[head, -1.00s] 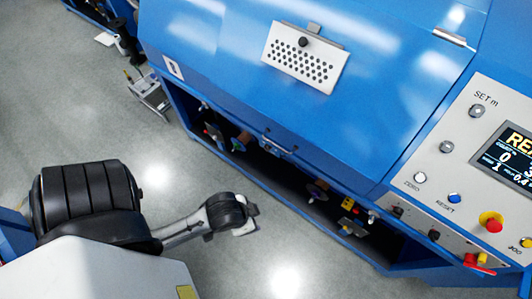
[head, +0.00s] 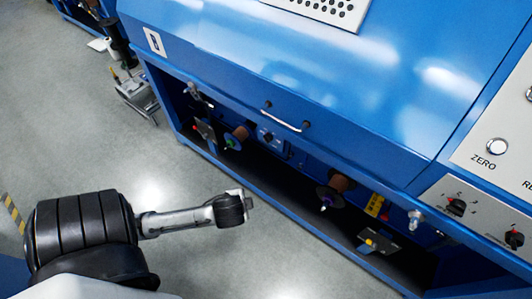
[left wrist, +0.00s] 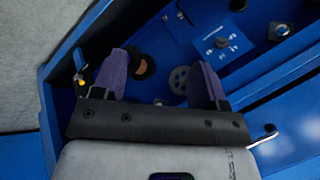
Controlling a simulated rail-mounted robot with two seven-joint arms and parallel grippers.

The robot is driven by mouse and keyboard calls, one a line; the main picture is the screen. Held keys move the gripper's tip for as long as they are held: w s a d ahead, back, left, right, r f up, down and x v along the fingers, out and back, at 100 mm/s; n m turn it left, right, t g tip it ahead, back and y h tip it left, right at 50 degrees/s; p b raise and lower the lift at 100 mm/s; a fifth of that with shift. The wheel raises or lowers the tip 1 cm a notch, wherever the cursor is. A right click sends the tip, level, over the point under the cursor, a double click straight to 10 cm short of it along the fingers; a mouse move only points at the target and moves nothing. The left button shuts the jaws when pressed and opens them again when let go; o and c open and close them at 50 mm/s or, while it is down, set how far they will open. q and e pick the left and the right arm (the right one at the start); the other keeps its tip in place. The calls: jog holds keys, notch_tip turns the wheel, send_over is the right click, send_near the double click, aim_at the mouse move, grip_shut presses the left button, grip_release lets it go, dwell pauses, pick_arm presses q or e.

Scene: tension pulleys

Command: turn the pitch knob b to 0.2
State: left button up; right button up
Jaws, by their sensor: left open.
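Two black knobs with red marks sit on the grey panel at the right of the head view, one higher (head: 456,206) and one lower (head: 515,239). A small knob on a blue box (head: 268,138) sits under the machine's overhang. A similar knob on a blue plate (left wrist: 222,42) shows in the left wrist view. I cannot read which one is pitch knob b. My right gripper is out of view.
The blue machine's cover has a metal handle (head: 287,117). Beneath it are a brown spool (head: 335,185), a grey block with a yellow part (head: 378,243) and a blue lower frame edge. A white ZERO button (head: 497,146) is at right. Grey floor (head: 185,255) is free around my left arm.

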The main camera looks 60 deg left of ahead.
pick_arm(q)
jog(key=w+a+f+m+t+y+b, duration=0.1)
jog(key=w+a+f+y+b, duration=0.25)
jog(key=a+f+b, duration=0.55)
jog(key=w+a+f+m+t+y+b, duration=0.2)
jog(key=a+f+y+b, duration=0.25)
jog(key=a, duration=0.35)
jog(key=m+t+h, duration=0.6)
jog(key=m+t, duration=0.4)
jog(key=m, duration=1.5)
send_near(266, 142)
jog(key=shift+n, duration=0.3)
jog(key=b+x, duration=0.2)
jog(key=x, duration=0.3)
jog(key=b+x, duration=0.2)
jog(key=x, duration=0.3)
jog(key=shift+w+a, duration=0.2)
jog(key=shift+a, duration=0.15)
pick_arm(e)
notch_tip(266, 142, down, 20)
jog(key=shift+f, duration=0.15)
